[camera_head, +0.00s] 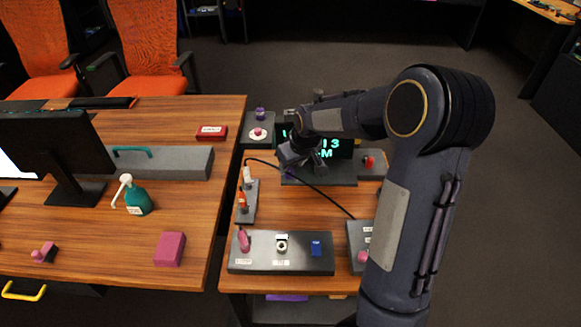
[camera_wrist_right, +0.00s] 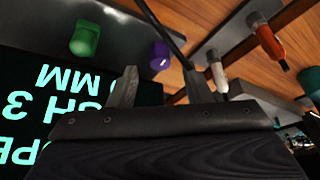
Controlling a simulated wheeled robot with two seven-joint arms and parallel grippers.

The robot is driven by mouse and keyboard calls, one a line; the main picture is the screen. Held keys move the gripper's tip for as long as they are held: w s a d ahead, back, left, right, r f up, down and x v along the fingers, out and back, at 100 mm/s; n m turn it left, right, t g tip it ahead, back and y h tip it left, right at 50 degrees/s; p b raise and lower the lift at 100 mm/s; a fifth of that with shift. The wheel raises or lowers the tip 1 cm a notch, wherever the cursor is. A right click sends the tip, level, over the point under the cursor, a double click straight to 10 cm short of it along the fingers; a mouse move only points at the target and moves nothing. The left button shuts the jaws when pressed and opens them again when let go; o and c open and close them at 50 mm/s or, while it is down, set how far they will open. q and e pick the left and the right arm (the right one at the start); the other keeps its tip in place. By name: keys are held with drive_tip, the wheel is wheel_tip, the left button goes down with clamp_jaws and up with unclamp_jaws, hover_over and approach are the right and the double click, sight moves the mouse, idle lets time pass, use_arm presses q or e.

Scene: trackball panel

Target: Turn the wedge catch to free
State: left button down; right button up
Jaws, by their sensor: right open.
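My right gripper (camera_head: 290,162) is over the far part of the small right-hand table, in front of a dark screen with cyan text (camera_head: 345,150). In the right wrist view its two fingers (camera_wrist_right: 162,88) stand apart with nothing held between them. Just beyond the fingertips are a purple knob (camera_wrist_right: 160,55) and, to its left, a green knob (camera_wrist_right: 85,38); both look apart from the fingers. I cannot tell which control is the wedge catch, as the labels are too small to read. My left gripper is out of view.
A dark cable (camera_head: 325,196) crosses the table. A grey panel (camera_head: 255,265) with pink, white and blue controls lies in front. A stand with white and orange pieces (camera_head: 245,200) is at the left. A red control (camera_head: 369,162) is right of the screen.

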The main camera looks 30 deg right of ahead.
drive_tip(key=v, duration=0.5)
idle(0.4)
